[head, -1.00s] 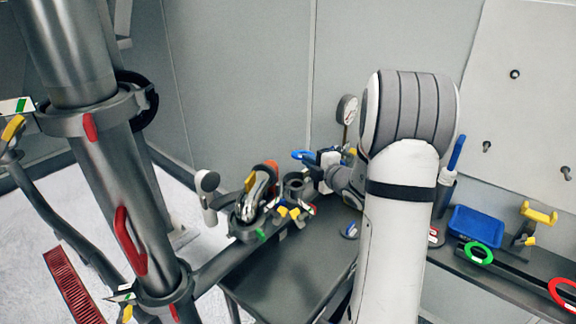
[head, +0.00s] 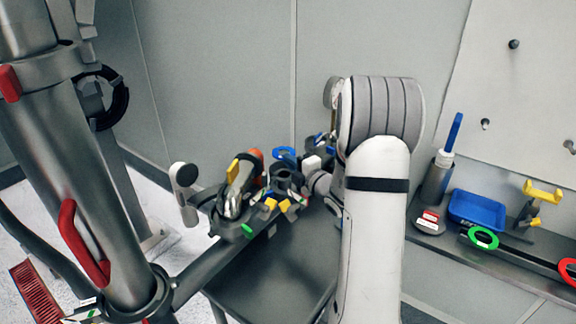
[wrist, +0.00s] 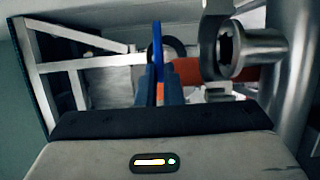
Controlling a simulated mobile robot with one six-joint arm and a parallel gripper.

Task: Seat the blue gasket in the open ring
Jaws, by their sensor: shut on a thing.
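The blue gasket (head: 286,154) is a thin ring held by my gripper (head: 303,159), above and behind a dark round fitting with an open top (head: 283,177). In the wrist view the gasket (wrist: 157,48) stands edge-on between the fingertips of my gripper (wrist: 160,86), which are shut on it. A grey metal ring-shaped fitting (wrist: 262,50) is right of the gasket, apart from it in the picture. I cannot tell for sure which fitting is the open ring. My arm hides part of the area behind.
A large metal pipe (head: 95,215) with red handles stands at left. A clamp-like metal assembly (head: 236,192) is left of the dark fitting. A dark table (head: 275,255) lies below. At right, a shelf holds a blue tray (head: 478,209) and a green ring (head: 483,238).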

